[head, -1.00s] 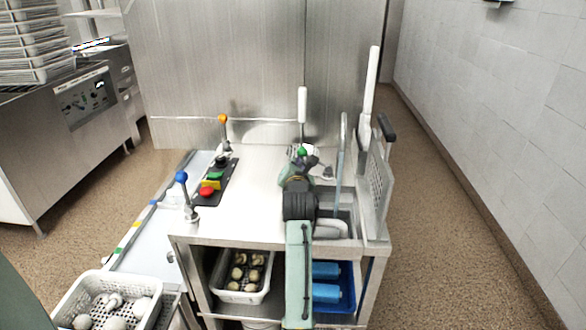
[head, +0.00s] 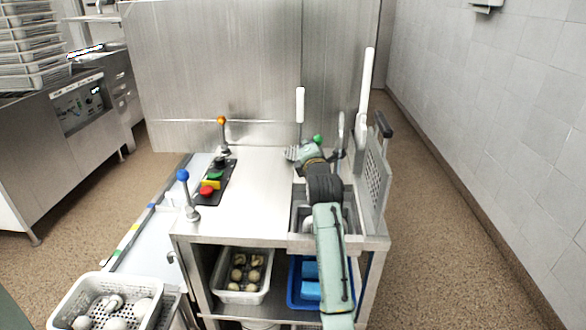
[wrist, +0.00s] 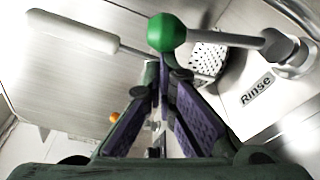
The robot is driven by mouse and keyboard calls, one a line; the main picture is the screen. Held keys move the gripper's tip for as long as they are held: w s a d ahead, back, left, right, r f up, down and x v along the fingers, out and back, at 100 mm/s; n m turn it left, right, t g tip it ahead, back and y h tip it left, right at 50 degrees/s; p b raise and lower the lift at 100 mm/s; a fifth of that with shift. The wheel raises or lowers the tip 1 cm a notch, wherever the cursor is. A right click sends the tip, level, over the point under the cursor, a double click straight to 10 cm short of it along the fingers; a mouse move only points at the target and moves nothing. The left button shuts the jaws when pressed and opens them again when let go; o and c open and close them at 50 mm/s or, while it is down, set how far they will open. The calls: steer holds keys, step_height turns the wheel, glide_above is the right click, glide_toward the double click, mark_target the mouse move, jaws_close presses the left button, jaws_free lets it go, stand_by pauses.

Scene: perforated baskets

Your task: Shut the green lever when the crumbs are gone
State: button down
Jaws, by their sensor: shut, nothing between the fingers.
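The green lever has a round green knob (wrist: 167,33) on a metal rod that runs right to a round metal base beside a "Rinse" label in the wrist view. In the head view its knob (head: 318,139) shows at the back of the steel counter. My gripper (wrist: 163,68) is shut and empty, its purple-lined fingertips just below the knob; whether they touch it I cannot tell. In the head view my gripper (head: 320,152) is right by the knob. I make out no crumbs; my arm hides part of the sink (head: 299,222).
Blue-knobbed (head: 182,175) and orange-knobbed (head: 222,120) levers stand left, by a panel of coloured buttons (head: 208,190). A perforated plate (head: 375,185) stands upright on the right. A white-handled tool (head: 300,104) stands at the back. The counter's middle (head: 250,195) is clear.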

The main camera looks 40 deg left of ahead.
mark_target(316, 140)
steer(key=shift+w+d+r+m+y+b, duration=0.2)
steer(key=shift+w+d+r+m+b, duration=0.15)
steer(key=shift+d+m, duration=0.35)
steer(key=shift+w+d+r+m+y+b, duration=0.25)
steer(key=shift+w+d+r+m, duration=0.15)
steer(key=shift+m, duration=0.5)
steer(key=shift+s+d+f, duration=0.1)
steer(key=shift+s, duration=0.05)
